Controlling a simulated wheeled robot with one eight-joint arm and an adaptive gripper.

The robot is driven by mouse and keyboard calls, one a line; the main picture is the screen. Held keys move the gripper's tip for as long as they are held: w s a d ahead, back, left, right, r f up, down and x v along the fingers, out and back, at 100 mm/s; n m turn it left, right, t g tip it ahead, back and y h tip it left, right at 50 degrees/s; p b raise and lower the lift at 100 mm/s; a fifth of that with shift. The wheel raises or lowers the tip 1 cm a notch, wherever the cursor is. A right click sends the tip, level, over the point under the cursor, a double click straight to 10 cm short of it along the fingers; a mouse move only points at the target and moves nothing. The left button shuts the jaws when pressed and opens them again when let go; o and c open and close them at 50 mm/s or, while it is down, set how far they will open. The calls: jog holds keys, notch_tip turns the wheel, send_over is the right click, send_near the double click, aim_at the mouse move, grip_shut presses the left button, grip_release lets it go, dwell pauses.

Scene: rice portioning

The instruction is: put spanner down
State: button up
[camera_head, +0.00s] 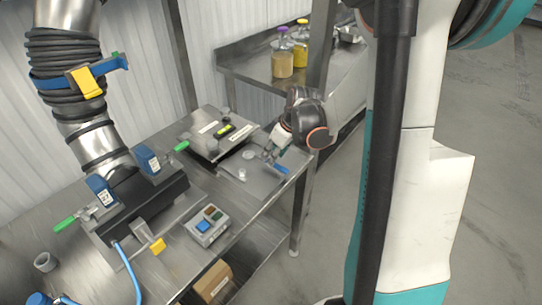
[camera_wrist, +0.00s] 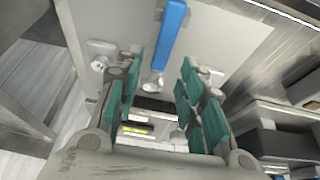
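The spanner (camera_head: 281,169), with a blue handle and a metal end, lies on a flat grey plate (camera_head: 262,181) at the right of the steel table. In the wrist view the blue handle (camera_wrist: 168,34) points away from my gripper, and the metal end (camera_wrist: 157,80) shows between the finger pads. My gripper (camera_head: 272,152) is just above the plate, beside the spanner. In the wrist view my gripper (camera_wrist: 162,77) has its green pads wide apart with visible gaps on both sides of the spanner, so it is open and not clasping it.
A device with a yellow-green display (camera_head: 223,131) stands behind the plate. A control box with coloured buttons (camera_head: 207,225) sits at the front edge. A black clamped flange (camera_head: 143,205) under a hose is at the left. Jars (camera_head: 282,60) stand on a back table.

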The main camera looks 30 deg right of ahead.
jog(key=a+p+v, duration=0.1)
jog(key=p+v, duration=0.1)
jog(key=v, duration=0.5)
jog(key=shift+d+r, duration=0.3)
jog(key=shift+d, duration=0.25)
jog(key=shift+s, duration=0.1)
